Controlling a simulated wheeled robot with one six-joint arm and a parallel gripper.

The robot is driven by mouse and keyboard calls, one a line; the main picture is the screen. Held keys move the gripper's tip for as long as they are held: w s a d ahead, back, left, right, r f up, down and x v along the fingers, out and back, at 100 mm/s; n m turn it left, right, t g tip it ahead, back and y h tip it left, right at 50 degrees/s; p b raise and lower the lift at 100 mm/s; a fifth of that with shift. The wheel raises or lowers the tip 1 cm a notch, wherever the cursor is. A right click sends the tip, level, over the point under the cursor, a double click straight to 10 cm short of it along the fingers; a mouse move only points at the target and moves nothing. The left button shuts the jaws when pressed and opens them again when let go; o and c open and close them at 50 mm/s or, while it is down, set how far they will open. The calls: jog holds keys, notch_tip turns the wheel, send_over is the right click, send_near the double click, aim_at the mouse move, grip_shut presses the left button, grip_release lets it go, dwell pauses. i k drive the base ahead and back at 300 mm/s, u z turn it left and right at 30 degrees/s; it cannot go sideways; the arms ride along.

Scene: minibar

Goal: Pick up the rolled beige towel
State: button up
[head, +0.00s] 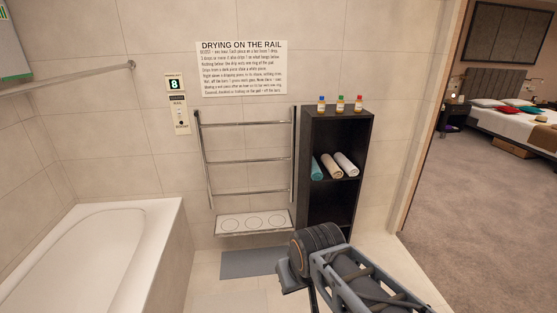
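The left roll is teal (316,170). The middle roll looks beige (331,166). The right roll is paler, off-white (347,164). The rolls lie close together with their ends facing out. My arm shows at the bottom, in front of and below the unit. Its joint and links are visible, but I cannot make out my gripper's fingers. No part of my arm touches the towels.
Several small bottles (340,104) stand on top of the unit. A metal towel rail (248,159) is on the wall to its left, above a white ledge with rings (252,222). A grey mat (250,262) lies below. A bathtub (95,255) fills the left; a doorway opens right.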

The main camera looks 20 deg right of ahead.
aim_at(333, 169)
jog(key=u, duration=0.35)
jog(key=i, duration=1.4)
jog(key=z, duration=0.7)
jog(key=i, duration=0.95)
jog(key=z, duration=1.35)
jog(key=i, duration=0.8)
jog(key=z, duration=0.1)
